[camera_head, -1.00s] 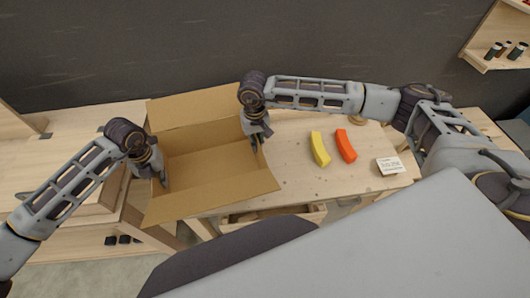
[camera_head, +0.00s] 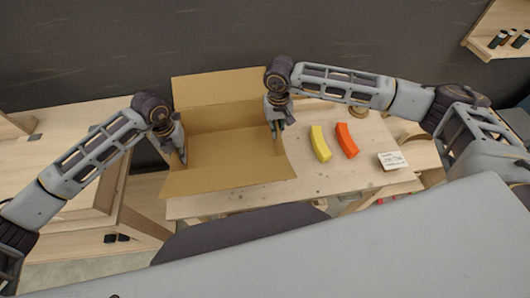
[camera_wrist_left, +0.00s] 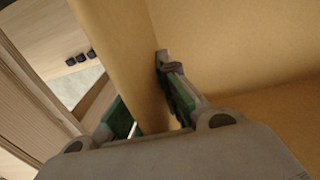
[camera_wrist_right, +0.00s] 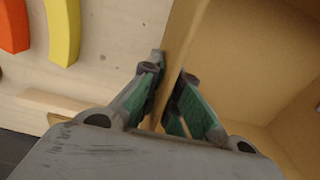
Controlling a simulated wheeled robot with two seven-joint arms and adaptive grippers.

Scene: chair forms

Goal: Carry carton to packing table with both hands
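The open brown carton (camera_head: 235,150), flaps spread, is over the left end of the light wood table (camera_head: 345,178) in the head view. I cannot tell whether it rests on the top or hangs just above it. My left gripper (camera_head: 182,155) is shut on its left wall, one finger inside and one outside; the left wrist view shows this wall (camera_wrist_left: 125,50) between the fingers. My right gripper (camera_head: 278,130) is shut on the right wall (camera_wrist_right: 180,60), also between its fingers. The carton looks roughly level and its visible inside is empty.
A yellow curved piece (camera_head: 320,143), an orange curved piece (camera_head: 346,140) and a white card (camera_head: 392,160) lie on the table right of the carton. Another wooden bench (camera_head: 60,130) stands at left. A shelf with dark cylinders (camera_head: 500,40) is at upper right.

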